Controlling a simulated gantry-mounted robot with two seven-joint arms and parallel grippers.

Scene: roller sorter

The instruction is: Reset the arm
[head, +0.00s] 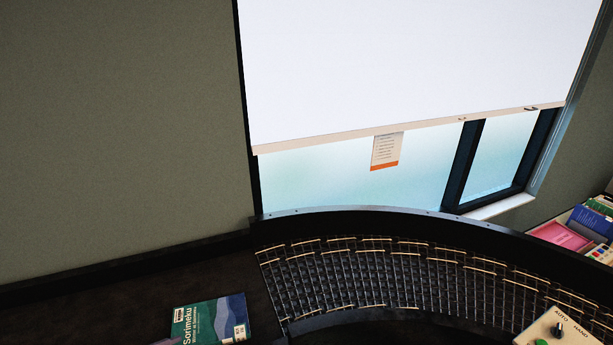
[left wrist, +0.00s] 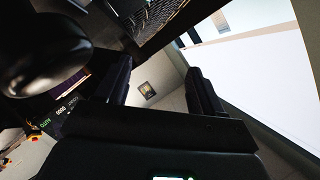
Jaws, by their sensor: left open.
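My left gripper (left wrist: 155,70) shows in the left wrist view as two dark fingers standing well apart. It is open, with nothing between the fingers except a distant pale surface with a small framed square on it. Neither gripper shows in the head view, and my right gripper is in no view.
A curved roller conveyor (head: 370,275) with a dark raised rim runs across the lower head view. A green and blue package (head: 210,322) lies on the dark surface to its left. A control box (head: 562,332) stands lower right. Packages (head: 590,222) lie at the right edge.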

